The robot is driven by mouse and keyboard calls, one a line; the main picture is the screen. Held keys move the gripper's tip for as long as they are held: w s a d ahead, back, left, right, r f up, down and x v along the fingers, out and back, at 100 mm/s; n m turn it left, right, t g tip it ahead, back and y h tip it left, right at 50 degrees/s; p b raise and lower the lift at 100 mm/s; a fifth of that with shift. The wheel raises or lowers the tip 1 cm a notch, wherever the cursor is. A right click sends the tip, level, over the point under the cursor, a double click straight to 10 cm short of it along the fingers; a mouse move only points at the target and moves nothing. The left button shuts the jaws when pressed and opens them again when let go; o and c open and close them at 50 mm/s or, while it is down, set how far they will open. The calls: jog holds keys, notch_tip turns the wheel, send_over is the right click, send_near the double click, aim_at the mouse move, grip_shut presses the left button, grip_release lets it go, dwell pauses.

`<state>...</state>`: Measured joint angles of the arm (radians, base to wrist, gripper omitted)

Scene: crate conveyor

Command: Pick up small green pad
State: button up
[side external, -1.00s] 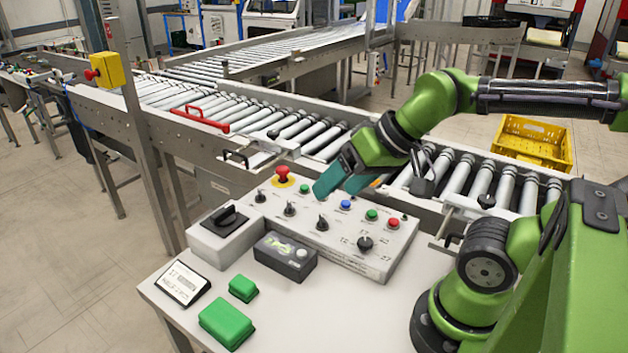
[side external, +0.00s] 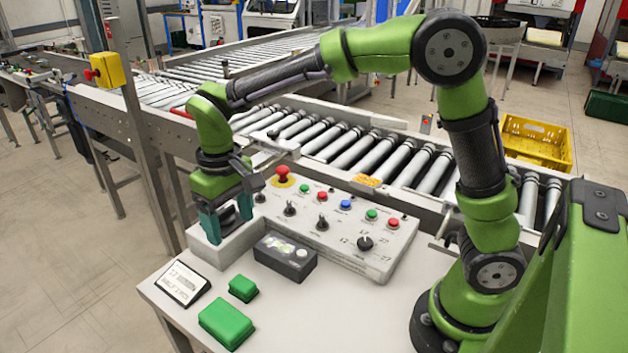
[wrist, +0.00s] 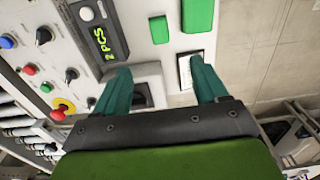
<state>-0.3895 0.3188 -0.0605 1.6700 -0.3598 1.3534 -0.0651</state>
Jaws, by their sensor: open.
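The small green pad (side external: 243,289) lies on the white table, just behind and right of a larger green pad (side external: 226,325). In the wrist view the small pad (wrist: 159,29) shows near the top, left of the larger pad (wrist: 198,14). My gripper (side external: 226,226) points down over the grey box with the black rotary switch, behind and left of the small pad. In the wrist view its teal fingers (wrist: 162,76) are spread apart, with no object held between them. The fingers partly hide the switch.
A black display box (side external: 285,257) stands right of the gripper, near the small pad. A control panel (side external: 375,262) with buttons and knobs lies behind it. A tilted white label card (side external: 182,283) sits at the table's left edge. The table right of the pads is clear.

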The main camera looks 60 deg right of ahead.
send_over(242, 283)
notch_tip(242, 283, down, 10)
jog(key=shift+d+f, duration=0.1)
jog(key=shift+f, duration=3)
jog(key=c, duration=1.2)
jog(key=shift+r, duration=0.1)
jog(key=shift+w+r, duration=0.1)
jog(key=shift+r, duration=0.7)
jog(key=shift+s+r, duration=0.2)
jog(key=shift+r, duration=0.35)
jog(key=shift+s+r, duration=0.15)
jog(key=shift+r, duration=0.35)
jog(key=s+d, duration=0.1)
jog(key=s, duration=0.3)
jog(key=s+d, duration=0.2)
jog(key=s, duration=0.3)
jog(key=s+d+r, duration=0.1)
jog(key=s+d, duration=0.1)
jog(key=s, duration=0.3)
jog(key=shift+s+d+r, duration=0.1)
jog(key=shift+s, duration=0.15)
